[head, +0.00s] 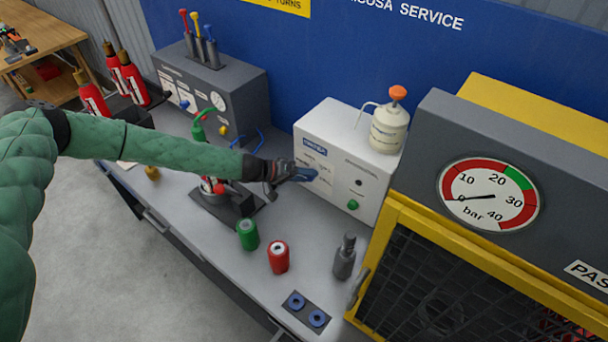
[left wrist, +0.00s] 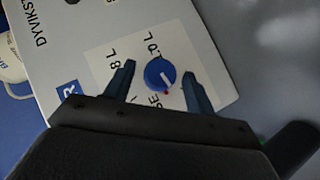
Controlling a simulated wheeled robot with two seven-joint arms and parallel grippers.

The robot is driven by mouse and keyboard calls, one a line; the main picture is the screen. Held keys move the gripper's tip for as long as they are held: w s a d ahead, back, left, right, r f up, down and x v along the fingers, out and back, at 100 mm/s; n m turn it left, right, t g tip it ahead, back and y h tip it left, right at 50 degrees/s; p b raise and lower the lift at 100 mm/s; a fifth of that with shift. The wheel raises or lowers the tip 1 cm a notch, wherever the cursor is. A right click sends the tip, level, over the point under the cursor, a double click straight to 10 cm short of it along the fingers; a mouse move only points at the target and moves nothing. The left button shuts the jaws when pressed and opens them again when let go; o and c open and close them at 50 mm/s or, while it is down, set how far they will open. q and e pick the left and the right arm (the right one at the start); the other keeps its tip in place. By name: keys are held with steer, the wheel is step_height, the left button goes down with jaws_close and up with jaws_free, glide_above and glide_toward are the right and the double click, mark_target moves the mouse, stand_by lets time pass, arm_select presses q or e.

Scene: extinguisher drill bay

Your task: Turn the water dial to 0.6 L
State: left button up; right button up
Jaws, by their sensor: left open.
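The water dial is a round blue knob (left wrist: 159,74) with a white pointer line, on a pale label panel of the white box (head: 335,118). In the left wrist view the pointer slants toward the lower right, with a small red dot by the knob's lower edge. Parts of "8 L" and "0 L" labels show; other lettering is hidden by my gripper. My left gripper (left wrist: 160,68) is open, one finger on each side of the knob, with visible gaps. In the head view my left gripper (head: 302,174) is at the box front and hides the dial. My right gripper is not in view.
A cream pump bottle (head: 389,130) stands on the white box. A green can (head: 247,235), a red can (head: 278,257) and a grey cylinder (head: 344,257) stand on the bench in front. A yellow-framed cage (head: 400,215) with a gauge blocks the right side.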

arm_select(q)
steer(key=c, duration=1)
steer(key=shift+o, duration=0.2)
